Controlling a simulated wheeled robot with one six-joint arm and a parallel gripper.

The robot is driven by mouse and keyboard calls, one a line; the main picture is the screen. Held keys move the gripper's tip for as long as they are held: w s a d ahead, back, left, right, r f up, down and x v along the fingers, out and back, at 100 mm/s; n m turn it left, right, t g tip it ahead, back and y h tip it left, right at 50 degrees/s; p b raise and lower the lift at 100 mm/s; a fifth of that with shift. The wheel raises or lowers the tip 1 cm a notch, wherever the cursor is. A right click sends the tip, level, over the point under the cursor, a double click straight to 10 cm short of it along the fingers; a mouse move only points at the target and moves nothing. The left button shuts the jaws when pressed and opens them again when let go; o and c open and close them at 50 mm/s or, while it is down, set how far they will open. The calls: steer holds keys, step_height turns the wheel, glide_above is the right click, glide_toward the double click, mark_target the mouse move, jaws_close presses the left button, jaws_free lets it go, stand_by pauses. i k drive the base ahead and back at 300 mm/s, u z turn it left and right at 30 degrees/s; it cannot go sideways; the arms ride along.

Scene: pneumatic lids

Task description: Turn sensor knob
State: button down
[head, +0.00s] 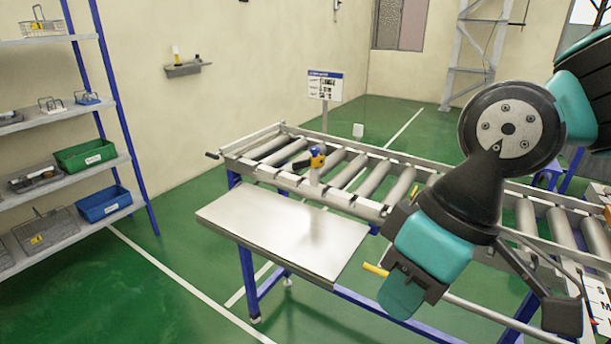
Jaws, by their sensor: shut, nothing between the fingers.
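The likely sensor is a small blue body with a yellow-orange part (317,158). It stands on a short light post on the near rail of the roller conveyor (370,207), left of my arm. Which part of it is the knob is too small to tell. My arm, teal and black, fills the right side. My gripper (408,272) is at the arm's lower end, to the right of and nearer than the sensor, clearly apart from it. It is shut and empty. Its fingertips are hard to make out against the wrist.
A bare metal side table (285,230) juts out in front of the conveyor below the sensor. A sign (324,86) stands behind it. Shelves with a green bin (85,155) and a blue bin (104,203) are at left. Green floor between shelves and table is clear.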

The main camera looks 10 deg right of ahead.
mark_target(314, 150)
steer(key=z, duration=0.05)
steer(key=k, duration=0.35)
steer(key=u, duration=0.8)
steer(key=i, duration=0.95)
steer(key=u, duration=0.05)
